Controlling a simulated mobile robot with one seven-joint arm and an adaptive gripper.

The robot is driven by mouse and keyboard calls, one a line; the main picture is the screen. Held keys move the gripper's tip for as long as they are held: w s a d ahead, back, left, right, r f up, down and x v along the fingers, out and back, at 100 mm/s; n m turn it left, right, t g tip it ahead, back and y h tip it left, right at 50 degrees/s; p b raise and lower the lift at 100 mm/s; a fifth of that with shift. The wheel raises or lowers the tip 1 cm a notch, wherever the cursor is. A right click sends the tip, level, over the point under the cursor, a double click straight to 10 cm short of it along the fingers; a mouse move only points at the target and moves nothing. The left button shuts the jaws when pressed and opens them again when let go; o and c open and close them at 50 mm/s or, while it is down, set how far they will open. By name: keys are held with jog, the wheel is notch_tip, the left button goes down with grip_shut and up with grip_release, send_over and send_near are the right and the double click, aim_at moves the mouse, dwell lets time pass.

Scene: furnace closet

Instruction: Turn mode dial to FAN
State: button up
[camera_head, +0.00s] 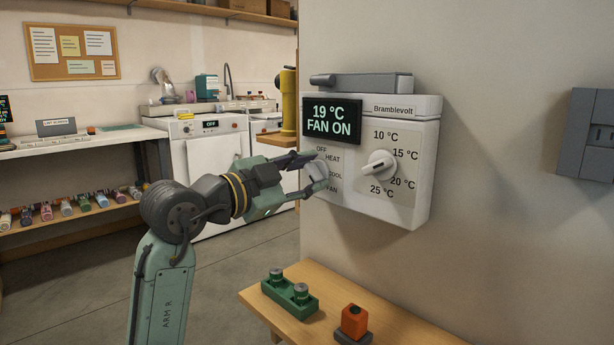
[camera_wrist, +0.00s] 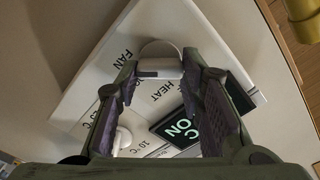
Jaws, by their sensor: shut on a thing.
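A white Bramblevolt thermostat (camera_head: 425,170) is fixed to the wall. Its dark display (camera_head: 332,121) reads "19 °C FAN ON". The mode dial (camera_head: 319,170) is on the left of its front, with the labels OFF, HEAT, COOL and FAN to its right. My gripper (camera_head: 312,173) is shut on the mode dial, one finger above it and one below. In the wrist view the mode dial (camera_wrist: 158,56) sits between both fingertips (camera_wrist: 160,72). The fingers partly hide it, and I cannot tell exactly where its pointer aims.
A white temperature dial (camera_head: 379,166) is just right of the mode dial. A grey bar (camera_head: 360,82) lies on top of the thermostat. A wooden bench (camera_head: 390,325) below carries a green block (camera_head: 290,292) and an orange block (camera_head: 354,319). A grey wall box (camera_head: 588,135) is at right.

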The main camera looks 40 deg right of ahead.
dwell(0.3)
jog(key=o, duration=1.2)
jog(key=shift+c, duration=0.2)
jog(key=s+a, duration=0.1)
jog(key=a, duration=1.1)
